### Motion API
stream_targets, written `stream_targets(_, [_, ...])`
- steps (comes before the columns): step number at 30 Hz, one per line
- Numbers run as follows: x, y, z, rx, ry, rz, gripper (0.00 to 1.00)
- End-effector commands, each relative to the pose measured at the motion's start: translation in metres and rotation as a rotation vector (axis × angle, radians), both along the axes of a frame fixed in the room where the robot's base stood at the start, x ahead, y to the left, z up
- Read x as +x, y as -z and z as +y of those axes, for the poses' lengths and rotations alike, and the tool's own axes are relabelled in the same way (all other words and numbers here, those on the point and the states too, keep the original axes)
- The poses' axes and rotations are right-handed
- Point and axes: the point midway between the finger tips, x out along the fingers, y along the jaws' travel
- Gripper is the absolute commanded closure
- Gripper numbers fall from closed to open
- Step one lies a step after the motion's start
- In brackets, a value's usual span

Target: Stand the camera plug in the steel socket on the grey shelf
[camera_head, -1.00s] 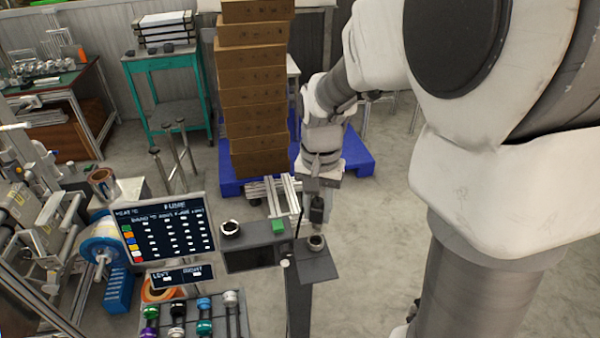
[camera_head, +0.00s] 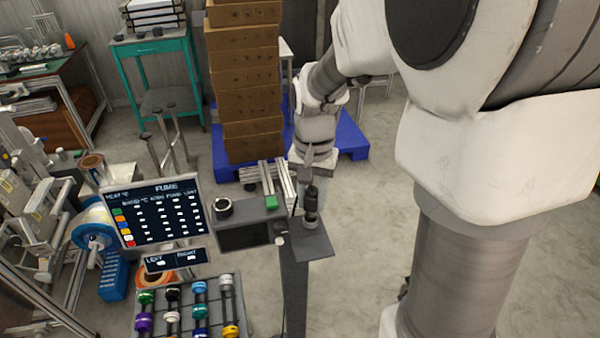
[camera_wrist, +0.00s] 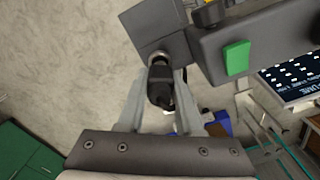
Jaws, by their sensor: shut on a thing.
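The black camera plug (camera_head: 311,201) is upright between the fingers of my gripper (camera_head: 312,187), directly over the steel socket (camera_head: 311,222) on the grey shelf (camera_head: 314,246). In the wrist view, the fingers of my gripper (camera_wrist: 162,78) close on both sides of the plug (camera_wrist: 160,88). The plug's far end meets the socket's metal rim (camera_wrist: 158,58), which shows just past it on the shelf (camera_wrist: 155,25). The plug appears to touch or enter the socket. I cannot tell how deep it sits, because the plug hides the socket's opening.
Left of the shelf is a grey control box with a green button (camera_head: 271,202) and black knob (camera_head: 222,208). A display panel (camera_head: 155,215) and a rack of coloured plugs (camera_head: 190,310) stand further left. Stacked cartons (camera_head: 242,90) are behind.

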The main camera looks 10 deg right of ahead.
Motion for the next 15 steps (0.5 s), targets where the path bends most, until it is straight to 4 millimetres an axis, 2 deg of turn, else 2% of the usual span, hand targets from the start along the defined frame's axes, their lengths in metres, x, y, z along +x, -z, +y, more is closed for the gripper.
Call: stream_targets(15, [0.0,0.028,0.0,0.001,0.0,0.001,1.0])
